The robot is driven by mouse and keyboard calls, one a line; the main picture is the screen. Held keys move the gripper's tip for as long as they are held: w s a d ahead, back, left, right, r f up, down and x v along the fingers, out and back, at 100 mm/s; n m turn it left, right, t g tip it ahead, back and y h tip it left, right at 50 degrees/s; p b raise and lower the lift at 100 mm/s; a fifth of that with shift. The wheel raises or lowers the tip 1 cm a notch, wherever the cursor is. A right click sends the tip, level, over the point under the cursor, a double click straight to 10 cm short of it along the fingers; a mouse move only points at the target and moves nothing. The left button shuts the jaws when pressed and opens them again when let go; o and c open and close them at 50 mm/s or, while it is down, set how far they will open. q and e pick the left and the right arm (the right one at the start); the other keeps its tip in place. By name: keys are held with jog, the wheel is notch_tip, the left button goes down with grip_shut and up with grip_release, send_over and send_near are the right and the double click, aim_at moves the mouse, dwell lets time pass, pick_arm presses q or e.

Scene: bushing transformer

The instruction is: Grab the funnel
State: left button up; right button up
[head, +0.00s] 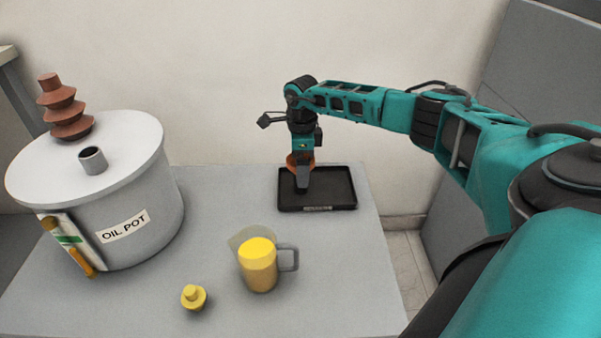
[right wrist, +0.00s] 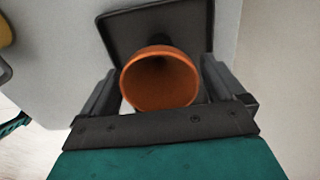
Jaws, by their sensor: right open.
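An orange-brown funnel (right wrist: 160,80) shows in the right wrist view with its wide mouth facing the camera, over the black tray. In the head view only a bit of the funnel (head: 292,162) shows behind my right gripper. My right gripper (head: 303,185) points down over the left part of the black tray (head: 335,205). In the right wrist view its two fingers (right wrist: 160,92) stand open on either side of the funnel. I cannot tell whether they touch it. My left gripper is not in view.
A large grey oil pot (head: 150,200) with a white lid and a brown ribbed bushing (head: 68,115) stands at the left. A measuring jug (head: 258,268) with yellow content and a small yellow cap (head: 193,298) stand at the front. The right front of the table (head: 345,275) is clear.

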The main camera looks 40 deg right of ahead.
jog(key=shift+c, duration=0.4)
jog(key=shift+r, duration=0.1)
jog(key=c, duration=0.9)
jog(key=shift+c, duration=0.2)
